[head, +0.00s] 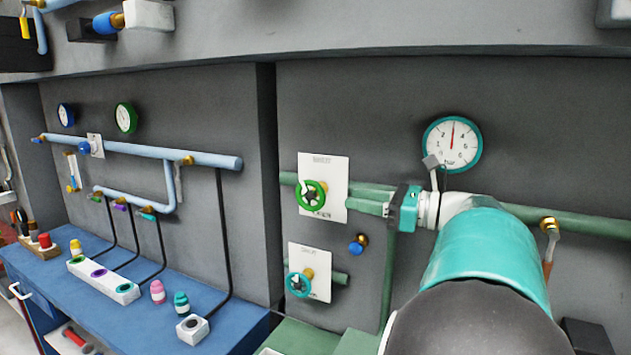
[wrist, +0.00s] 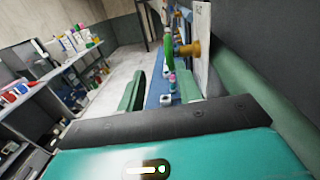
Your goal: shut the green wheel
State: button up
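The green wheel (head: 311,194) stands on a brass stem in front of a white plate (head: 323,170) on the grey wall. My gripper (head: 354,203) is just right of the wheel, pointing left toward it. In the wrist view the wheel (wrist: 168,56) shows nearly edge-on beyond the fingertips, with its brass stem (wrist: 190,49) and white plate to the right. My gripper (wrist: 160,90) is open there, its two green fingers apart with nothing between them. The fingers appear apart from the wheel.
A teal wheel (head: 298,284) on a second white plate sits below. A blue knob (head: 357,247) and a round gauge (head: 453,145) are on the wall nearby. A green pipe (wrist: 262,112) runs along the wall at right. A blue bench (head: 150,325) with small objects is at left.

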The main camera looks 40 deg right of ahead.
aim_at(321, 185)
jog(key=shift+m+h, duration=0.6)
jog(key=x, duration=0.4)
jog(key=r+x, duration=0.1)
jog(key=x, duration=0.3)
jog(key=d+x, duration=0.1)
jog(key=x, duration=0.3)
jog(key=shift+w+r, duration=0.2)
jog(key=shift+r, duration=0.1)
grip_shut()
